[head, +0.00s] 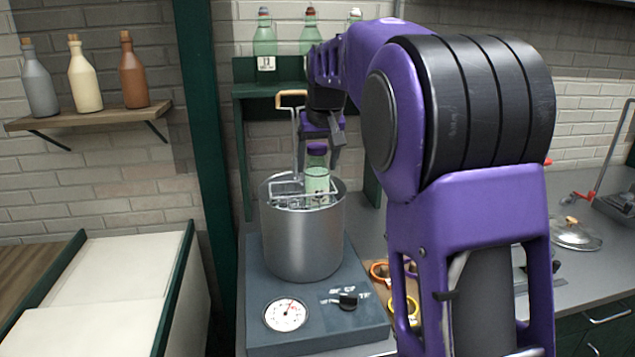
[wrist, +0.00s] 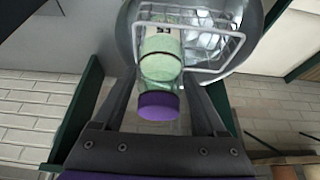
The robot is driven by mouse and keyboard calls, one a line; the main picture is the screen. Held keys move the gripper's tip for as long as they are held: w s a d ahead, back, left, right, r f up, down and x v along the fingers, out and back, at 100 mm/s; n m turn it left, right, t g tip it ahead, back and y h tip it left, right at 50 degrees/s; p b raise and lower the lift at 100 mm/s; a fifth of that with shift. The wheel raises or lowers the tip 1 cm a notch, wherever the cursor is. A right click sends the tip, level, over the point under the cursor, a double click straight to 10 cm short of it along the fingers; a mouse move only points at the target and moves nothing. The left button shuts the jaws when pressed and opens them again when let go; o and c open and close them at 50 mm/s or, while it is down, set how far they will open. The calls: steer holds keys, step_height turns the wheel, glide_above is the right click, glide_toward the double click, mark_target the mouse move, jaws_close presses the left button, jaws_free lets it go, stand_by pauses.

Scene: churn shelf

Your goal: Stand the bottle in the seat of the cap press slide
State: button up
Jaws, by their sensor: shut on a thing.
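The green bottle (head: 317,180) with a purple cap stands roughly upright, its lower part inside the wire basket (head: 292,190) in the steel pot (head: 302,240). My gripper (head: 320,152) reaches down from above and is shut on the bottle near its neck. In the wrist view the bottle (wrist: 160,68) lies between my gripper's fingers (wrist: 163,80), purple cap nearest the camera. Its base is hidden in the pot. A lever device with red parts (head: 598,192) is at the far right; I cannot tell whether it is the cap press, and no slide seat is clearly visible.
The pot stands on a dark heater (head: 325,335) with a dial and knob. A wooden-grip handle (head: 292,94) rises from the basket. Several bottles stand on the green shelf (head: 243,90) behind. Coloured rings (head: 400,306) and a lid (head: 575,236) lie to the right.

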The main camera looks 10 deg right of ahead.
mark_target(318, 146)
steer(key=shift+r+p, duration=1.55)
